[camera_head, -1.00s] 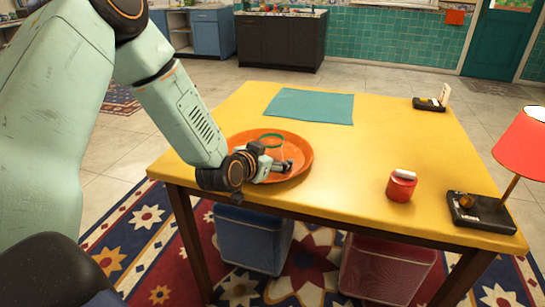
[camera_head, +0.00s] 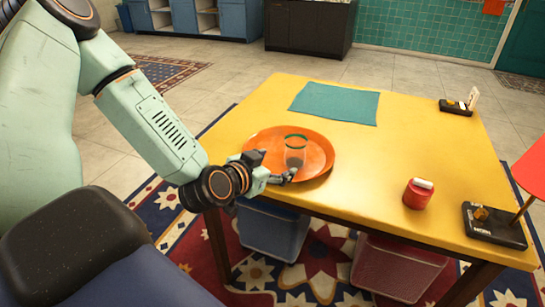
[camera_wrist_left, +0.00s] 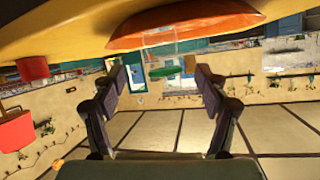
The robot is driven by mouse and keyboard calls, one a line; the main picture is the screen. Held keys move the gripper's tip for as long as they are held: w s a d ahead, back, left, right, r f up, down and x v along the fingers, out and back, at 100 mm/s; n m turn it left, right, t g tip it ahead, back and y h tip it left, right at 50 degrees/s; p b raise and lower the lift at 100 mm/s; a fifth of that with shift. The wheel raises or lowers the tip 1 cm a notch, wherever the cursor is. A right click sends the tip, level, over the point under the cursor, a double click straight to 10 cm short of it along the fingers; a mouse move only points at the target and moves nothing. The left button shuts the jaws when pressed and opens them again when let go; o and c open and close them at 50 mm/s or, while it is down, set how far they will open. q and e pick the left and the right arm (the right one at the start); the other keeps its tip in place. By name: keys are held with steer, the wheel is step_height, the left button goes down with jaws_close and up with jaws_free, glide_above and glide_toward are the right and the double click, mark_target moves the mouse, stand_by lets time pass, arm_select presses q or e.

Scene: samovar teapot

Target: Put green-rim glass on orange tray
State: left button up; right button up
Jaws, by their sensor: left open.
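The green-rim glass (camera_head: 295,152) is clear with a green band at its top. It stands upright on the orange tray (camera_head: 257,143), right of the tray's middle. My left gripper (camera_head: 284,177) is open and empty at the tray's near rim, just in front of the glass and apart from it. The left wrist view is upside down. There the glass (camera_wrist_left: 162,52) hangs from the orange tray (camera_wrist_left: 205,24), beyond the gap between the spread fingers of the left gripper (camera_wrist_left: 162,85). My right gripper is not in view.
The yellow table (camera_head: 370,168) has a teal mat (camera_head: 335,103) behind the tray. A red pot (camera_head: 418,195) with a white piece on top stands to the right. A black stand (camera_head: 494,225) and red lamp (camera_head: 532,170) are at the right edge. The table's middle is clear.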

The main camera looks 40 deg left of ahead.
arm_select(q)
steer(key=shift+s+r, duration=0.15)
steer(key=shift+s, duration=0.2)
steer(key=s+d+f+g+h, duration=0.1)
steer(key=s+d+f+g, duration=0.3)
steer(key=s+f, duration=0.3)
steer(key=s+d+f+g+h, duration=0.1)
steer(key=s+d+f+g, duration=0.3)
steer(key=s+f, duration=0.3)
steer(key=s+d+f+n+g, duration=0.1)
steer(key=s+f, duration=0.3)
steer(key=s, duration=0.4)
steer(key=s+d+f+g+y, duration=0.1)
steer(key=s+f+g, duration=0.3)
steer(key=s, duration=0.3)
steer(key=shift+s+d+n+g+y, duration=0.25)
steer(key=shift+s+n+g+y, duration=0.05)
steer(key=shift+s+n, duration=0.1)
